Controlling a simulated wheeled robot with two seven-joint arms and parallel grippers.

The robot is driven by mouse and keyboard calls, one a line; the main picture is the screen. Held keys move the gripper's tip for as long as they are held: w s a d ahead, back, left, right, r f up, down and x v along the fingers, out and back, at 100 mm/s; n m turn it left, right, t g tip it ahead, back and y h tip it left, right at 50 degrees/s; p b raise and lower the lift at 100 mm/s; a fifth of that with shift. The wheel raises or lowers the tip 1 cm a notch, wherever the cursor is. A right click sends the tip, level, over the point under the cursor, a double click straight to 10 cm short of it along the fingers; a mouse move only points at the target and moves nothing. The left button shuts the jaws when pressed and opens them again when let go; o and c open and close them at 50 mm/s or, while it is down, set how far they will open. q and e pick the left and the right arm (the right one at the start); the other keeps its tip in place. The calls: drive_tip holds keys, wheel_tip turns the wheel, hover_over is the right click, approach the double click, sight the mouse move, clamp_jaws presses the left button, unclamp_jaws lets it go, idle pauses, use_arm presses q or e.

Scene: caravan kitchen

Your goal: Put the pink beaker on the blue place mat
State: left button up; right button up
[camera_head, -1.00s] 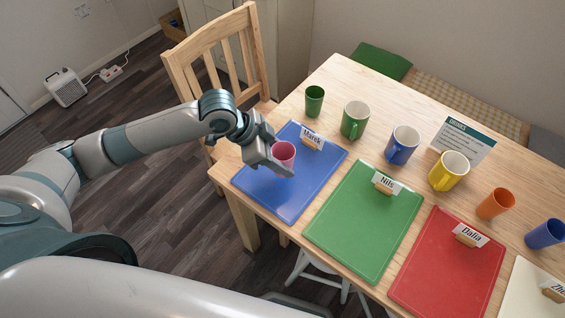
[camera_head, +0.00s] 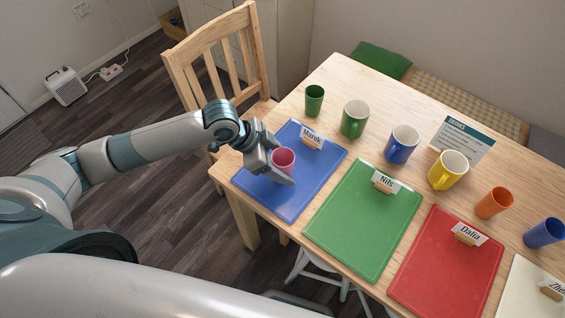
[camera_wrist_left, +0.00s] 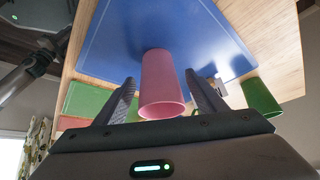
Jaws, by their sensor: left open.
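The pink beaker (camera_head: 283,161) stands upright on the blue place mat (camera_head: 289,204), which carries the name card "Marek" (camera_head: 312,135). My left gripper (camera_head: 279,164) is open, with its fingers on either side of the beaker. In the left wrist view the pink beaker (camera_wrist_left: 160,85) is between the two spread fingers of the left gripper (camera_wrist_left: 163,95), with a visible gap on each side. The blue mat (camera_wrist_left: 115,35) lies behind it there. My right gripper is not in view.
A green mat (camera_head: 364,225) and a red mat (camera_head: 448,266) lie to the right. A green beaker (camera_head: 314,100), a green mug (camera_head: 354,119), a blue mug (camera_head: 402,144) and a yellow mug (camera_head: 447,170) stand behind the mats. A wooden chair (camera_head: 221,60) is at the left table end.

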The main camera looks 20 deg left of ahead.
use_arm(q)
drive_tip(key=shift+a+r, duration=0.2)
drive_tip(key=shift+r, duration=0.2)
drive_tip(key=b+v, duration=0.1)
drive_tip(key=v, duration=1)
drive_tip(key=shift+r, duration=0.15)
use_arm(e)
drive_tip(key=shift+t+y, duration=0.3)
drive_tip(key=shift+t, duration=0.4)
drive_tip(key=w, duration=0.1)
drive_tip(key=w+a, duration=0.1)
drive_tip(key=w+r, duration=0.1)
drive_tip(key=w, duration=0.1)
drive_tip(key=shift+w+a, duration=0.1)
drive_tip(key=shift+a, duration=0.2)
use_arm(q)
drive_tip(key=shift+s, duration=0.1)
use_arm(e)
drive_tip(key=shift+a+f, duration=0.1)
